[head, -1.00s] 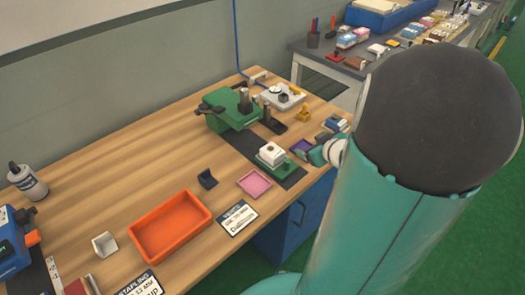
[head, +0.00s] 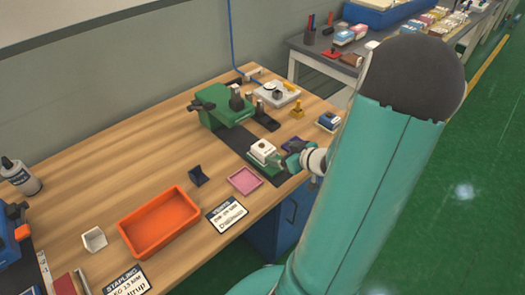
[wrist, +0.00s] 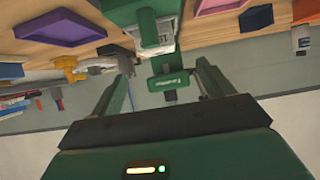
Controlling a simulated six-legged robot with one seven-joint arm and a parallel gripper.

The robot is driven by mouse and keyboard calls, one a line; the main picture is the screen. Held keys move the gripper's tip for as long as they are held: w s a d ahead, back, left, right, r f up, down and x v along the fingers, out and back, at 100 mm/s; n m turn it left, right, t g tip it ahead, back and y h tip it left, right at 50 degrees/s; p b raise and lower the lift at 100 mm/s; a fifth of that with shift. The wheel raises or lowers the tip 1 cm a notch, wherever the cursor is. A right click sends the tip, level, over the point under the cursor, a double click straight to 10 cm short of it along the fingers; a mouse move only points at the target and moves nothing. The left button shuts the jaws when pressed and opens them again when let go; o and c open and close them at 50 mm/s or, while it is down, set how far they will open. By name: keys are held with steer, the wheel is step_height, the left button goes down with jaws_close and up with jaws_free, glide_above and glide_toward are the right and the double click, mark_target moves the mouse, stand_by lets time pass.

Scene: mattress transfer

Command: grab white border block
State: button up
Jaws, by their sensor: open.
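The white block (head: 262,149), with a dark mark on its top, sits in a green holder (head: 270,168) near the table's right front edge. My gripper (head: 288,161) is just to the right of it in the head view, low over the table edge. In the wrist view my gripper (wrist: 164,74) has its two green fingers spread, with nothing between them. A green part with a pale block (wrist: 168,33) shows beyond the fingertips there, cut off by the top edge. I cannot tell whether the fingers touch the block.
A pink tray (head: 245,181) and an orange tray (head: 157,236) lie to the left. A purple tray (head: 293,145) is close behind my gripper. A green press (head: 226,108) stands behind the block. The table's middle is largely clear.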

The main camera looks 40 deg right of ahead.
mark_target(265, 148)
steer(key=x, duration=0.9)
steer(key=shift+d, duration=0.15)
steer(key=c, duration=1.1)
steer(key=shift+r, duration=0.15)
